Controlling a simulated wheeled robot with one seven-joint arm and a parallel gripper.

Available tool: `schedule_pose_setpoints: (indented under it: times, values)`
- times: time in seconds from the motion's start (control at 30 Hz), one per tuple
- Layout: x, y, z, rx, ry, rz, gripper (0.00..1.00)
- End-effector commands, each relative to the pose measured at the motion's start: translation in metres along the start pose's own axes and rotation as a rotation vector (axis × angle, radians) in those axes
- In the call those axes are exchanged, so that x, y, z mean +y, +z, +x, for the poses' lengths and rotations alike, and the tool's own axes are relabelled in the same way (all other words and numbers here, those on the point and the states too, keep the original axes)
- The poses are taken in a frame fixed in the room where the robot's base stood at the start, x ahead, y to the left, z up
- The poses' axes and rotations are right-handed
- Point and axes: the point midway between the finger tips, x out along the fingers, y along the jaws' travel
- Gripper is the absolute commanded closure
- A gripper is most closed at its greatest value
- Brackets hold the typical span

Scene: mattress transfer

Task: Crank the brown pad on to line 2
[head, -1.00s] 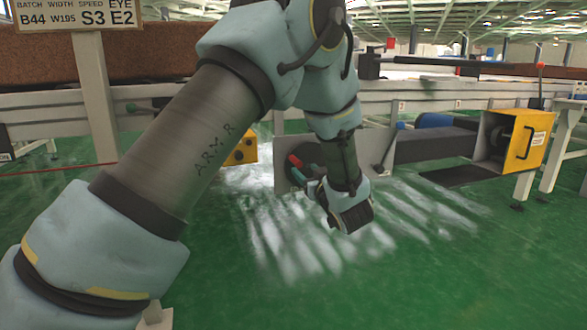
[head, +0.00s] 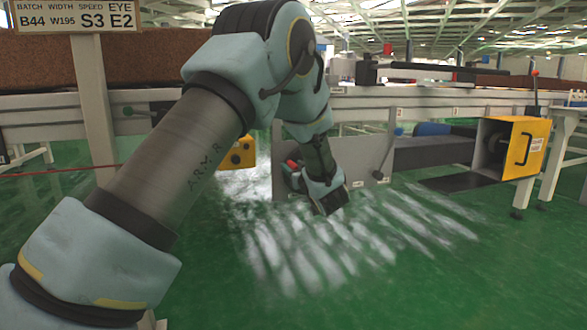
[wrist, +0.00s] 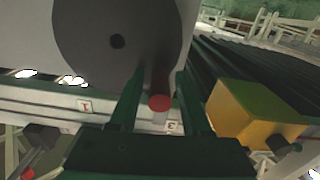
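The brown pad (head: 110,62) lies on the raised line at the back left, partly hidden behind my arm. The crank shows in the wrist view as a dark grey disc (wrist: 85,45) with a hub and a red-ended handle (wrist: 160,103). My gripper (wrist: 158,85) is open, one green finger on each side of the handle. Gaps show on both sides of the red end; contact farther along cannot be told. In the head view, the red of the handle (head: 292,164) shows beside my gripper (head: 296,176), whose fingers are mostly hidden.
A yellow box (head: 513,148) on a dark beam stands at right, and another yellow box (head: 240,153) left of the crank. A grey plate (head: 362,155) hangs under the line. A sign (head: 75,15) reads B44, W195, S3, E2. The green floor (head: 420,285) in front is clear.

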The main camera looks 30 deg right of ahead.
Motion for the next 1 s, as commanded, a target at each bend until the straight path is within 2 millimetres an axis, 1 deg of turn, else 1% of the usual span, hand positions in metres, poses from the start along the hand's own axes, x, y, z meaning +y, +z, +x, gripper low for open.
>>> schedule_pose_setpoints:
  times: [0.03, 0.07, 0.4, 1.0]
  values:
    - [0.0000, 0.0001, -0.0001, 0.000, 0.000, 0.000, 0.59]
    - [0.0000, 0.0001, -0.0002, 0.000, 0.000, 0.000, 0.62]
    - [0.0000, 0.0001, -0.0003, 0.000, 0.000, 0.000, 1.00]
    - [0.0001, 0.0002, -0.0005, 0.000, 0.000, 0.000, 1.00]
